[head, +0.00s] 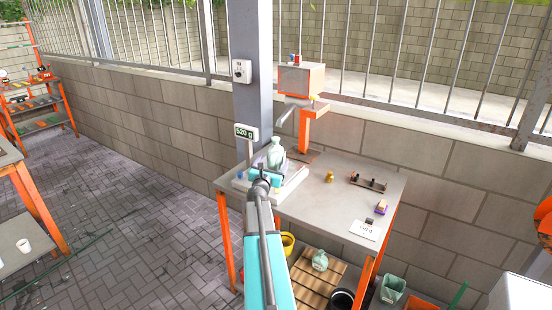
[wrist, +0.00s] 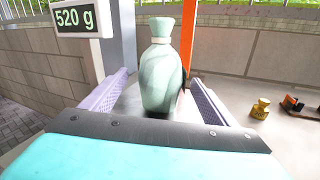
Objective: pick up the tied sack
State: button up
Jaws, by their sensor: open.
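A pale green tied sack (head: 276,154) stands upright on the weighing scale (head: 241,186) at the left end of the work table. In the wrist view the sack (wrist: 160,78) shows its narrow tied neck and flared top, between my two fingers. My gripper (head: 266,170) is open, with a finger on either side of the sack and a visible gap at the left. Whether the right finger touches it I cannot tell. The scale's display (head: 245,132) reads 520 g. The sack's base is partly hidden by my gripper.
A small brass weight (head: 330,177), a tray of small items (head: 368,182) and a paper card (head: 364,230) lie on the table. Another green sack (head: 320,260) sits on a pallet below.

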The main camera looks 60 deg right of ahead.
jog(key=shift+p+x, duration=1.15)
jog(key=shift+x, duration=1.45)
jog(key=shift+s, duration=0.1)
